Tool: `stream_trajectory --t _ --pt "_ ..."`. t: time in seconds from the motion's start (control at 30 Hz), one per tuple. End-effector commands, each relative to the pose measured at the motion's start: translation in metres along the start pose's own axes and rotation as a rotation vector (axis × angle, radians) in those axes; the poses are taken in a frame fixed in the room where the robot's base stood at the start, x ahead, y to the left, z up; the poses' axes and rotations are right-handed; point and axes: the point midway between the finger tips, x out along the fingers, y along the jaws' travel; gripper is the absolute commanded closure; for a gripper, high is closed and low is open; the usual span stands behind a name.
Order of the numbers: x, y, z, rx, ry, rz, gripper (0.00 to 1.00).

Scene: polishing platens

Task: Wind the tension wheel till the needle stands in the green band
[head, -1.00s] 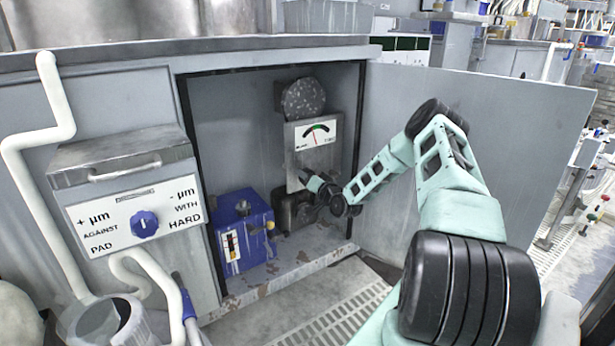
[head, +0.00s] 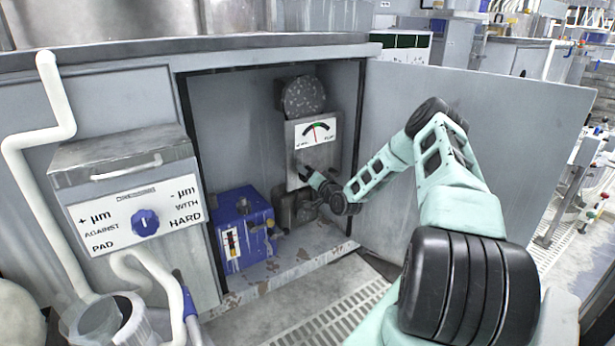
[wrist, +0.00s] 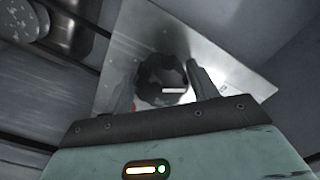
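The tension wheel, a dark lobed knob (wrist: 160,78), sits on a pale metal plate (wrist: 222,70) in the wrist view. My gripper (wrist: 163,88) has one finger on either side of it. The fingers look close to its rim, but I cannot tell whether they press on it. In the head view my gripper (head: 311,175) is at the lower part of the grey panel and hides the wheel. The gauge (head: 316,130) above has a white face and a dark arc with a green part. Its needle is too small to read surely.
A round speckled disc (head: 303,96) is above the gauge. A blue box (head: 240,225) stands left in the open cabinet. The open door (head: 475,150) is right of my arm. A control box with a blue knob (head: 145,222) is at the left.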

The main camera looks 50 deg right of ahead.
Motion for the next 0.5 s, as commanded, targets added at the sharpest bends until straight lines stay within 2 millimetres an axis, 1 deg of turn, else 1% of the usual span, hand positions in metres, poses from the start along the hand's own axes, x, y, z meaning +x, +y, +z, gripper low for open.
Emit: stream_trajectory --t 0.17,0.27,0.37,0.5 --pt "0.000 0.000 0.000 0.000 -0.001 0.000 0.42" --pt "-0.004 -0.001 0.000 0.000 -0.001 0.000 0.42" --pt "-0.015 -0.001 -0.001 0.000 -0.002 0.001 0.42" --pt "-0.044 -0.002 -0.002 0.001 -0.002 0.002 0.42"
